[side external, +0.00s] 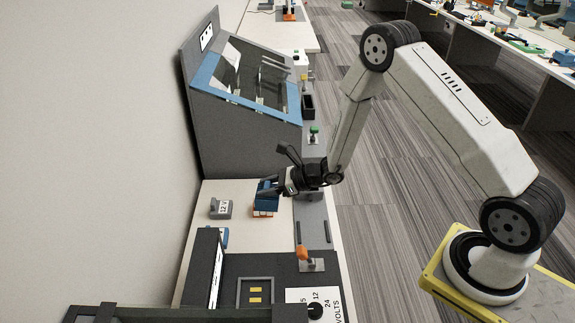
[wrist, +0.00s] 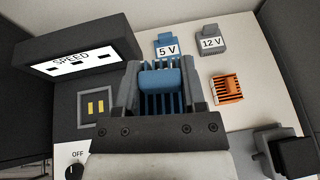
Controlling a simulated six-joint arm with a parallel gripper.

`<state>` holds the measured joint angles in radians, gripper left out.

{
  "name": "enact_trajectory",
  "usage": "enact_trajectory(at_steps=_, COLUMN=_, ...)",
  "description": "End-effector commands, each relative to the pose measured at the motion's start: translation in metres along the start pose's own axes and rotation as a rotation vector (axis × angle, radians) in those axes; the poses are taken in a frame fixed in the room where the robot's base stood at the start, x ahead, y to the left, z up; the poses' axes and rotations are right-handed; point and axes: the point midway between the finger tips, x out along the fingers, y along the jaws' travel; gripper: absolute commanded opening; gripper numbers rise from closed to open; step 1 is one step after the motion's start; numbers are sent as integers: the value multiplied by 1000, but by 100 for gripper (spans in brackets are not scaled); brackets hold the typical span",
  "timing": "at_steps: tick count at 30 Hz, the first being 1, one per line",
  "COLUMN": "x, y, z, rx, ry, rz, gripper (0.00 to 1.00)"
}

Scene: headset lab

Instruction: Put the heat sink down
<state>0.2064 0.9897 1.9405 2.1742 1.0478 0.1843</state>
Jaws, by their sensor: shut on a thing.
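A blue finned heat sink (wrist: 159,82) is between the two fingers of my gripper (wrist: 164,70), which is shut on it. In the side view the blue heat sink (side external: 267,202) hangs under my gripper (side external: 272,187), seemingly a little above the white bench top. A smaller orange finned block (wrist: 227,89) lies on the bench to the right of the held one in the wrist view. In the side view the orange block (side external: 263,213) shows just below the blue one and is partly hidden by it.
A blue 5 V block (wrist: 168,46) and a grey 12 V block (wrist: 211,41) stand on the bench. A dark SPEED panel (wrist: 78,53) and a square recess with gold contacts (wrist: 97,106) are at left. A hooded console (side external: 245,95) rises behind. Bare bench (wrist: 252,60) surrounds the orange block.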

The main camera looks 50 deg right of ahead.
Motion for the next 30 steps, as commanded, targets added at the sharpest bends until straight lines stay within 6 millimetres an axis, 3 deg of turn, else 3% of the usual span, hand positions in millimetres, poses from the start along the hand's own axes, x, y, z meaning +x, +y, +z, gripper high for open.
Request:
enact_trajectory(at_steps=16, x=-72, y=9, z=67, rx=44, ry=-3, rz=-110, gripper=0)
enact_trajectory(at_steps=24, x=-101, y=18, z=84, rx=64, ry=-4, rz=-151, gripper=0)
enact_trajectory(at_steps=30, x=-109, y=22, z=89, rx=71, ry=-3, rz=-163, gripper=0)
